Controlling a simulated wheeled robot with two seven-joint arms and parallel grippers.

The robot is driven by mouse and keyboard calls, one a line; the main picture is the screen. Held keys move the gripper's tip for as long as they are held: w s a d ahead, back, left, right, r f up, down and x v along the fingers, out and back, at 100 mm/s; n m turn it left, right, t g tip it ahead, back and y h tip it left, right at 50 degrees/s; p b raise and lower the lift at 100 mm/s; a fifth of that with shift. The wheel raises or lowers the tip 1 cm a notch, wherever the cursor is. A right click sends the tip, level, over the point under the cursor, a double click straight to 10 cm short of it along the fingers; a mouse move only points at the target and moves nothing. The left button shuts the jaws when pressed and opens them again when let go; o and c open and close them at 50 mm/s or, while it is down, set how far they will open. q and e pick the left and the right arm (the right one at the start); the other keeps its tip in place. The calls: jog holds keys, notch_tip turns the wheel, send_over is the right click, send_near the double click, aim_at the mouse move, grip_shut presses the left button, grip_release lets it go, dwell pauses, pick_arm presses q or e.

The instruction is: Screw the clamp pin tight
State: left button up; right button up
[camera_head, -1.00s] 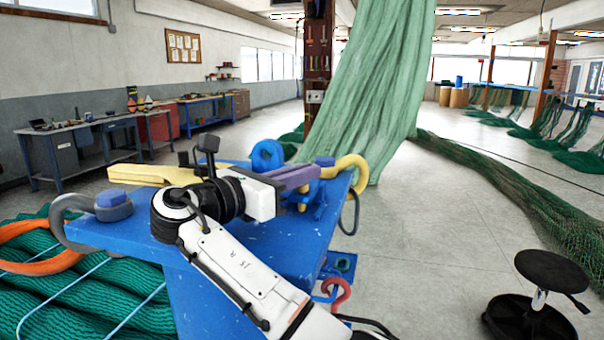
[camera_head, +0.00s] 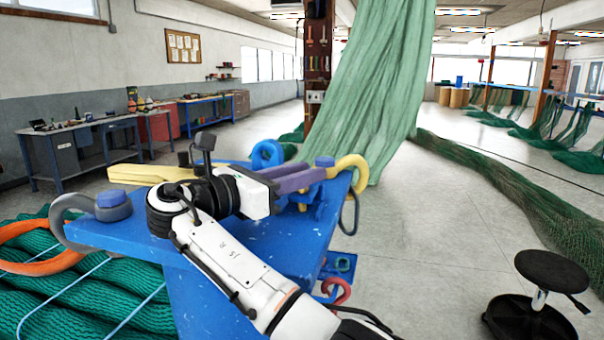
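My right gripper (camera_head: 300,178) reaches across the blue bench top (camera_head: 290,240), with its white-and-black wrist in front of it. The clamp pin cannot be made out for certain. A grey curved piece with a blue cap (camera_head: 113,204) lies at the bench's left corner. My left gripper is not in view.
A yellow forked piece (camera_head: 148,173) and a blue ring (camera_head: 266,153) lie at the bench's far side. Green netting with an orange loop (camera_head: 38,266) is at the left. A green net (camera_head: 385,80) hangs behind. A black stool (camera_head: 550,272) stands at right on open floor.

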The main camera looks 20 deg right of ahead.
notch_tip(320, 180, up, 10)
jog(key=shift+b, duration=0.4)
dwell(0.3)
